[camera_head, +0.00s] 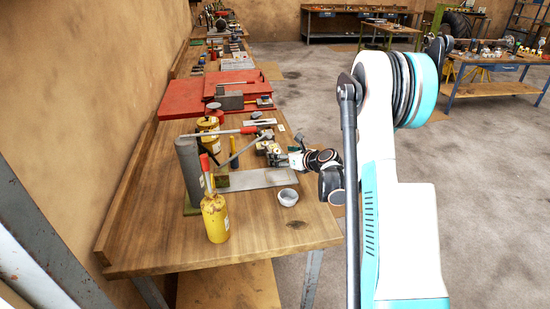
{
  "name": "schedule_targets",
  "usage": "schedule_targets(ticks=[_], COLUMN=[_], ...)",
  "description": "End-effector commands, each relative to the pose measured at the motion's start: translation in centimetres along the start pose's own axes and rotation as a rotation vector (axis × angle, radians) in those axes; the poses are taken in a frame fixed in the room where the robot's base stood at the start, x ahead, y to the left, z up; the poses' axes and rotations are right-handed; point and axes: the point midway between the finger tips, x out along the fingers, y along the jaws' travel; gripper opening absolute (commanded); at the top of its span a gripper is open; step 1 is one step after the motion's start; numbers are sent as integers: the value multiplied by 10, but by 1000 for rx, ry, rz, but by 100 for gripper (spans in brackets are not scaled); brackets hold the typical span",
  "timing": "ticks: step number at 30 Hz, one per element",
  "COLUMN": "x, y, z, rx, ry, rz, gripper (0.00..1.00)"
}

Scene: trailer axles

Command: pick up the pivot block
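My gripper (282,157) is over the right side of the wooden workbench (165,240), reached in from the right by my white and teal arm. It is small in view and partly hidden by its own links, so I cannot tell whether its fingers are open or shut. A small pale blocky part (263,147) is at or just beyond the fingertips. It may be the pivot block, but it is too small to be sure. I cannot tell whether the gripper touches it.
A grey flat plate (258,179) and a small pale bowl (288,196) are near the gripper. Red cases (182,98) lie behind.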

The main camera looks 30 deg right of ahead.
Motion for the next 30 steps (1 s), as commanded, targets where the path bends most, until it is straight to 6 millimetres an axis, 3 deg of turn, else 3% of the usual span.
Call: schedule_targets(ticks=[5, 15, 22, 30], x=[12, 54, 56, 56], y=[-1, -7, -7, -7], z=[0, 1, 2, 2], rx=[0, 0, 0, 0], ry=[-1, 0, -1, -1], rz=[0, 0, -1, 0], gripper=[73, 73, 73, 14])
